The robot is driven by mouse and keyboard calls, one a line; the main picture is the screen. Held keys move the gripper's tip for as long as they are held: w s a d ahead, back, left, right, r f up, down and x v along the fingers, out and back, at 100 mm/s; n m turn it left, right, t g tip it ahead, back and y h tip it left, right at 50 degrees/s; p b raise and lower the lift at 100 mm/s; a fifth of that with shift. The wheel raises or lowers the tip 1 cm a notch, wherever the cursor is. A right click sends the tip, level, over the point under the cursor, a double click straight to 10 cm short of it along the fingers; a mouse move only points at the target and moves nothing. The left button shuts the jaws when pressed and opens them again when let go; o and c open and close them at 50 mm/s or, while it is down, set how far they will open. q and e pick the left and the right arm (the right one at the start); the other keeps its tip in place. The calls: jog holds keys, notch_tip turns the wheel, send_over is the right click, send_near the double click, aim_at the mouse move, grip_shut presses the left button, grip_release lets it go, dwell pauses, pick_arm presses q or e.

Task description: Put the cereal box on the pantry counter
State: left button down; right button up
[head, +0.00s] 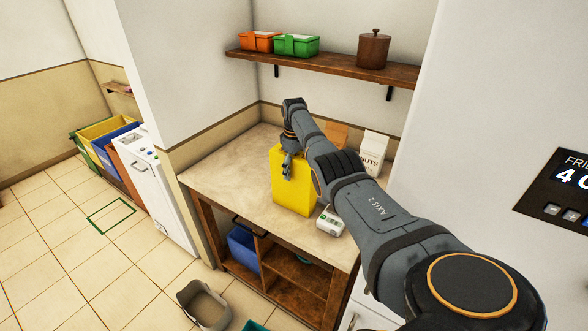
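The yellow box (294,190), which I take to be the cereal box, stands upright on the pantry counter (226,166) near its front edge. No label shows on the face I see. My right gripper (287,170) points down at the top left of the box, with a finger in front of its near face. The other finger is hidden, so I cannot tell whether the gripper grips the box or is open around it. My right arm covers part of the box's right side. My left gripper is not in view.
A white nuts carton (373,150) and a small white device (331,221) are on the counter. An upper shelf (334,65) holds an orange bin (258,41), a green bin (296,45) and a brown canister (373,49). The counter's left part is clear.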

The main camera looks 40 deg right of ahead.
jog(key=shift+a+r, duration=0.1)
jog(key=shift+a, duration=0.05)
jog(key=shift+r, duration=0.35)
notch_tip(320, 180, up, 11)
jog(key=shift+r+b, duration=0.2)
jog(key=shift+b, duration=0.6)
